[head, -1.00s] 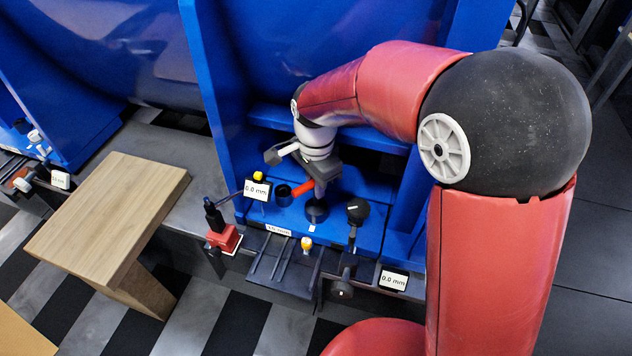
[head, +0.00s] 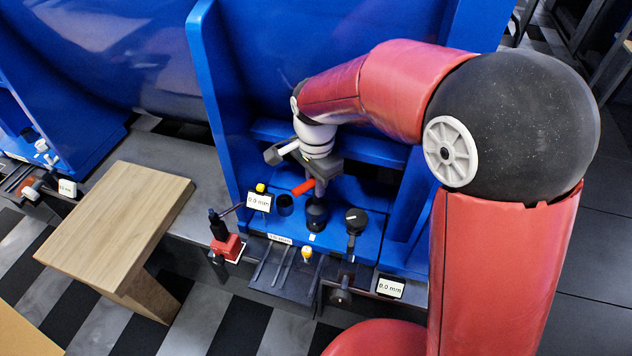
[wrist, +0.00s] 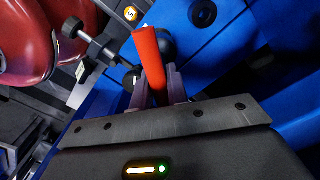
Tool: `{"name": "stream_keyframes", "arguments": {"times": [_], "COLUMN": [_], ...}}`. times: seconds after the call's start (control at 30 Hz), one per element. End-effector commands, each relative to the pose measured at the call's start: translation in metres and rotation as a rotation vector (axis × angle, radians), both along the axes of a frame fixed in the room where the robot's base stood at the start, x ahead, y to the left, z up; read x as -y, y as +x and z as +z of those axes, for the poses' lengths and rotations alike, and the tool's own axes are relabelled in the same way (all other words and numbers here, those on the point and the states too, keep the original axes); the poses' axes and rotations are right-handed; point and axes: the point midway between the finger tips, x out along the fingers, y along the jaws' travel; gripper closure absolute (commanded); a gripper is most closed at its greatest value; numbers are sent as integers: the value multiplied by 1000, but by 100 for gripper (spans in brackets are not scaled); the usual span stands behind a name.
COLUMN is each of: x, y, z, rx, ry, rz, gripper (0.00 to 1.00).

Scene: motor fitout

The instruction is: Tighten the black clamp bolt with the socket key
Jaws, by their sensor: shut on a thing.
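My gripper (head: 318,182) is shut on the red handle (head: 302,187) of the socket key, over the blue base of the fixture. In the wrist view the red handle (wrist: 149,58) stands out between the two fingers (wrist: 160,92). A black round part (head: 316,213) is directly below my gripper on the blue base, likely the clamp bolt or the key's socket on it. I cannot tell whether the key touches the bolt, as the fingers hide the joint.
A black cup (head: 285,205) is left of my gripper, a black knob (head: 356,218) right. A red block with a black post (head: 227,246) stands at the front left, near a white readout (head: 259,202). Blue uprights (head: 218,120) flank the arm. A wooden table (head: 120,215) stands left.

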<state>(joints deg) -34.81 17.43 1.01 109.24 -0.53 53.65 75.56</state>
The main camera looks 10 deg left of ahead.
Motion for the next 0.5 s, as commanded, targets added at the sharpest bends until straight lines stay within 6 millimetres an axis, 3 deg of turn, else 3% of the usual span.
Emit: {"name": "stream_keyframes", "arguments": {"times": [0.5], "x": [0], "y": [0], "z": [32], "rx": [1], "ry": [1], "rz": [0], "gripper": [100]}}
